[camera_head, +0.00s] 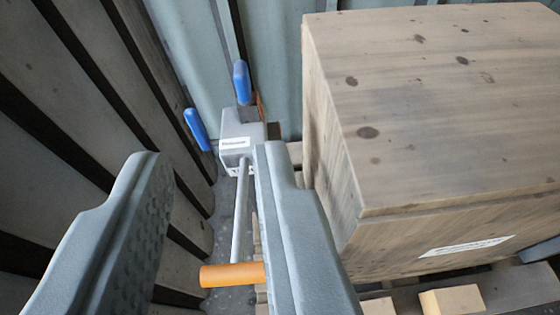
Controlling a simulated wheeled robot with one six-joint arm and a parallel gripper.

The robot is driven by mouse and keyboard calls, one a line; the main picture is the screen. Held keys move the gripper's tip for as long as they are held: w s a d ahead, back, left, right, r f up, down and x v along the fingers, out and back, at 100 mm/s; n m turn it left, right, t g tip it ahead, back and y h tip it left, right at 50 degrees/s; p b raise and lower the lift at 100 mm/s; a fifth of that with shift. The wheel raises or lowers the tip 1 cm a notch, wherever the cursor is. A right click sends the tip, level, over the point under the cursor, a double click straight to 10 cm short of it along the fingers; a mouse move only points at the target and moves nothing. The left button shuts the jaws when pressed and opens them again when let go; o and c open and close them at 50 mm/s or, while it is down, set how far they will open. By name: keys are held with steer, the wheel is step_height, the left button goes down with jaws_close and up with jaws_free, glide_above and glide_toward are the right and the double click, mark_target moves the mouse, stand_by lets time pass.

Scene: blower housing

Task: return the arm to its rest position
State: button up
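My gripper (208,160) is open, with its two grey fingers wide apart and nothing clamped between them. In the gap shows an orange handle (228,275) at the end of a grey rod (240,215). The handle's right end is hidden behind the right finger. Its left end is clear of the left finger. The rod leads up to a grey box (238,130) with a white label. I cannot tell how far the handle lies beyond the fingers, or whether it touches the right one.
A large wooden crate (440,110) stands close on the right, on pallet boards (510,288). A ribbed wall (90,100) runs along the left, and a pale blue-grey panel (280,60) closes the back. Two blue grips (241,82) (197,130) stick out near the grey box.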

steer(key=shift+d+r, duration=0.1)
stand_by(0.4)
steer(key=s+d+r+t, duration=0.1)
steer(key=s+d+r, duration=0.3)
steer(key=r, duration=0.4)
steer(key=s+d+r+y, duration=0.1)
steer(key=s+d+r, duration=0.3)
steer(key=r, duration=0.3)
steer(key=s+d+r+t, duration=0.1)
steer(key=s+d+r, duration=0.25)
steer(key=r, duration=0.45)
steer(key=s+d+r, duration=0.3)
steer(key=s+r, duration=0.1)
steer(key=s, duration=0.3)
steer(key=s+d+r+h, duration=0.1)
steer(key=s+d+r, duration=0.2)
steer(key=s, duration=0.4)
steer(key=s+d+r+t+h, duration=0.1)
steer(key=s+d+r, duration=0.2)
steer(key=s, duration=0.4)
steer(key=shift+s+r+n, duration=0.3)
steer(key=shift+r, duration=0.55)
